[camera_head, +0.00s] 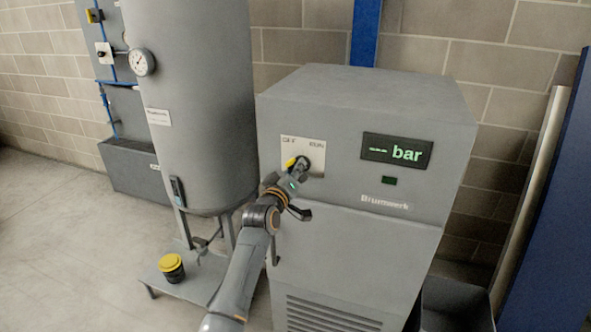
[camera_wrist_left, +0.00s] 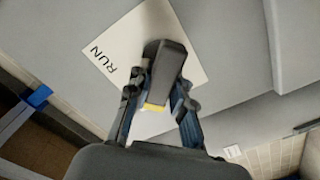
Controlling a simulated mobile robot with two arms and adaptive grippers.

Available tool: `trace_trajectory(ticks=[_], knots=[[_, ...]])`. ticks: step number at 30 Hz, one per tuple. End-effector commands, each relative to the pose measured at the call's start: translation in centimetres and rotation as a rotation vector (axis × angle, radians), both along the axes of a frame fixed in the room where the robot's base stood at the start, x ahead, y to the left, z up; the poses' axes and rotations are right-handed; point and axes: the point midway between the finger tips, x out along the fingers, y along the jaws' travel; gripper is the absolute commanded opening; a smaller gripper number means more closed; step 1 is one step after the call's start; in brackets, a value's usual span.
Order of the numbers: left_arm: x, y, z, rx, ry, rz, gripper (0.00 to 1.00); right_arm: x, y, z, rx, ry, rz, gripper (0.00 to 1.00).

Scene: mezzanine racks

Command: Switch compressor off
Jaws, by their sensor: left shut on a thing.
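The compressor (camera_head: 350,250) is a grey cabinet with a pale switch plate (camera_head: 318,147) lettered OFF at left and RUN at right. The plate also shows in the left wrist view (camera_wrist_left: 120,35), with RUN readable. A dark rotary knob (camera_wrist_left: 168,62) with a yellow mark stands out from it. In the head view, the yellow mark (camera_head: 291,162) shows at the knob's upper left, below OFF. My left gripper (camera_head: 301,168) is shut on the knob, a finger on each side, hiding part of it. My right gripper is not in view.
A small green indicator (camera_head: 389,181) sits below. A grey tank (camera_head: 195,110) with a gauge (camera_head: 142,62) stands left. A yellow-lidded container (camera_head: 172,267) is low left. A blue post (camera_head: 550,210) bounds the right.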

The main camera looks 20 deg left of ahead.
Motion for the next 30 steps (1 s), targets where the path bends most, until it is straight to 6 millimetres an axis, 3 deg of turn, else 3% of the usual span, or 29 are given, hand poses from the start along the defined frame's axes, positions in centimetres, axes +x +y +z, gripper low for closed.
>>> trace_trajectory(ticks=[3, 4, 7, 20, 30], knots=[[0.0, 0.0, -0.1, -0.005, 0.002, -0.001, 0.00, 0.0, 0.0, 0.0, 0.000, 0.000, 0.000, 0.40], [0.0, 0.0, -0.1, -0.005, 0.002, -0.001, 0.23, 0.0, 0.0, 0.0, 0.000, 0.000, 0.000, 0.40], [0.0, 0.0, -0.1, -0.004, 0.002, -0.001, 0.44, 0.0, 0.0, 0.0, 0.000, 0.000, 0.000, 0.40], [-0.6, 0.0, -0.1, -0.002, 0.001, -0.001, 0.45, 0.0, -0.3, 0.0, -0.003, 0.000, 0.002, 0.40], [-6.0, 0.2, -0.2, -0.002, 0.001, 0.000, 0.45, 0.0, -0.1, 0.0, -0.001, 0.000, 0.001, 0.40]])
